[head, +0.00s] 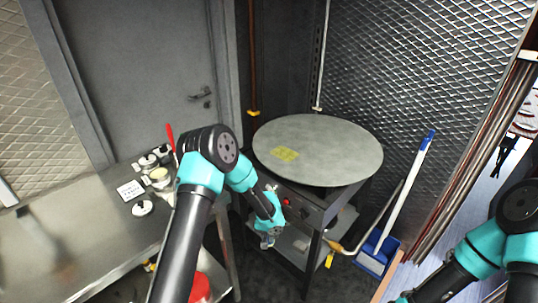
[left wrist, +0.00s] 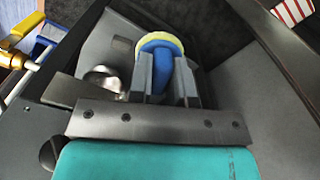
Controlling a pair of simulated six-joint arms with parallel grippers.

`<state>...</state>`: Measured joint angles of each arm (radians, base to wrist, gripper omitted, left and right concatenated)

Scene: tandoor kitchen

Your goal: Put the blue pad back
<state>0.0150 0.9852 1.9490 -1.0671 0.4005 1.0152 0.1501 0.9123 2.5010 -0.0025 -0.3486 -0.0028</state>
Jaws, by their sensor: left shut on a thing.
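The blue pad (left wrist: 158,48) has a blue grip and a pale yellow rim. In the left wrist view it sits between the two fingers of my left gripper (left wrist: 163,75), which is shut on it. In the head view my left gripper (head: 268,238) reaches down beside the stand under the round grey plate, just above its lower shelf (head: 290,243). The pad is mostly hidden there, and I cannot tell whether it touches the shelf. My right arm shows at the right edge, but its gripper is out of view.
The round plate (head: 330,145) overhangs the stand, close to my left arm. A steel counter (head: 80,220) at left holds small jars and cards. A red bucket (head: 201,288) is below it. A blue dustpan (head: 376,258) and a long-handled brush (head: 405,190) stand at right.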

